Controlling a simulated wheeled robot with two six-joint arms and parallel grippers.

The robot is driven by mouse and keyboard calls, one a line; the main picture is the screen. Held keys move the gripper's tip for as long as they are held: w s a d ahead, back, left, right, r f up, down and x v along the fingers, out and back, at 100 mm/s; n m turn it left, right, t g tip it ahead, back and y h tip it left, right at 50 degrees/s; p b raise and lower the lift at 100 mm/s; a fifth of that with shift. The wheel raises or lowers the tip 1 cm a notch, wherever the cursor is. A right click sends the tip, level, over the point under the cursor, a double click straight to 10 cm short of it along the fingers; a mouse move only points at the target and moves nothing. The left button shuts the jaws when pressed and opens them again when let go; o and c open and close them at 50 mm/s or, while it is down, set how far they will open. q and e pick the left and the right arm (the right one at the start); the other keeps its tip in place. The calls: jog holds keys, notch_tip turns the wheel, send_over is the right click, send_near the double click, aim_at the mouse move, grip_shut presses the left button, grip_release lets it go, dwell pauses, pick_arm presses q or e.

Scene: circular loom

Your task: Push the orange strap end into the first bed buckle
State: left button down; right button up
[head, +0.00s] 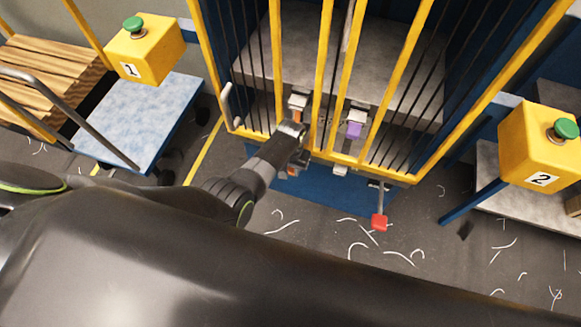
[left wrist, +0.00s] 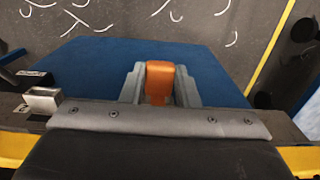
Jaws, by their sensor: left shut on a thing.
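The orange strap end (left wrist: 159,82) sits between the two grey fingers of my left gripper (left wrist: 160,88) in the left wrist view. The gripper is shut on it. In the head view my left gripper (head: 293,130) is at the front of the yellow-barred frame, just below a metal fitting (head: 298,100) with a bit of orange under it. A small orange patch (head: 292,172) shows below the gripper at the frame's lower edge. I cannot make out the first bed buckle; the gripper covers that area. My right gripper is not in view.
A purple strap piece (head: 355,130) hangs to the right. A metal buckle (head: 340,169) is on the lower rail; one also shows in the left wrist view (left wrist: 42,100). A red-ended lever (head: 379,222) sticks out. Yellow button boxes 1 (head: 146,52) and 2 (head: 540,150) stand either side.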

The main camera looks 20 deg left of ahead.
pick_arm(q)
jog(key=shift+w+r, duration=0.2)
jog(key=shift+w, duration=0.15)
